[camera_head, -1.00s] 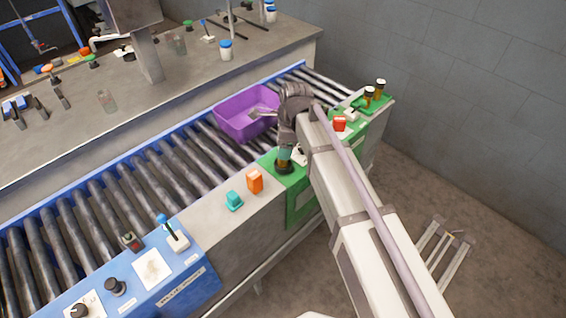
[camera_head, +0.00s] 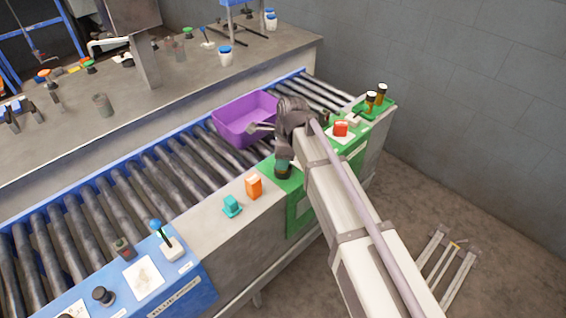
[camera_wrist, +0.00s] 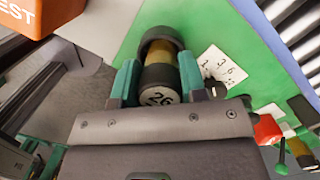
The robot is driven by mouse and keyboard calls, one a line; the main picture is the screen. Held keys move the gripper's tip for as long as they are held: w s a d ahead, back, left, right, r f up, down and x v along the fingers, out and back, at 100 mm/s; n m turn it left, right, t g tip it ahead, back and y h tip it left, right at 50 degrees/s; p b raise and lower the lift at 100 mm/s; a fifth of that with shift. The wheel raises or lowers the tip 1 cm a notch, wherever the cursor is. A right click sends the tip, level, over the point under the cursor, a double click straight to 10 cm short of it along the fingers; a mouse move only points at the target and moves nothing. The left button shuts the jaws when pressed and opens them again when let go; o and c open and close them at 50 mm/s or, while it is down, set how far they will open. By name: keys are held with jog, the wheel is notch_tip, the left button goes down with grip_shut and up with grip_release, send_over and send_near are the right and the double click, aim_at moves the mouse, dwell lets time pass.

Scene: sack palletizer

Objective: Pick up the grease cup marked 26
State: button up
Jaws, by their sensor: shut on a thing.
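The grease cup marked 26 (camera_wrist: 159,98) is an amber cylinder with a wide black base and a dark end bearing a pale "26" label. My gripper (camera_wrist: 158,80) has its two teal fingers on either side of the cup and is shut on it. In the head view my gripper (camera_head: 283,161) points down at the green panel (camera_head: 297,203) on the conveyor's near side. Only the cup's dark base (camera_head: 283,173) shows there, at the panel surface; I cannot tell whether it touches.
A purple bin (camera_head: 232,128) sits on the rollers behind my gripper. An orange box (camera_head: 254,186) and a teal part (camera_head: 232,206) stand to the left. A red piece (camera_head: 341,128) and two amber cups (camera_head: 376,97) stand to the right. A numbered card (camera_wrist: 218,66) lies beside the cup.

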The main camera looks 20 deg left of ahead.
jog(key=shift+c, duration=0.3)
notch_tip(320, 180, up, 15)
jog(key=p, duration=1.5)
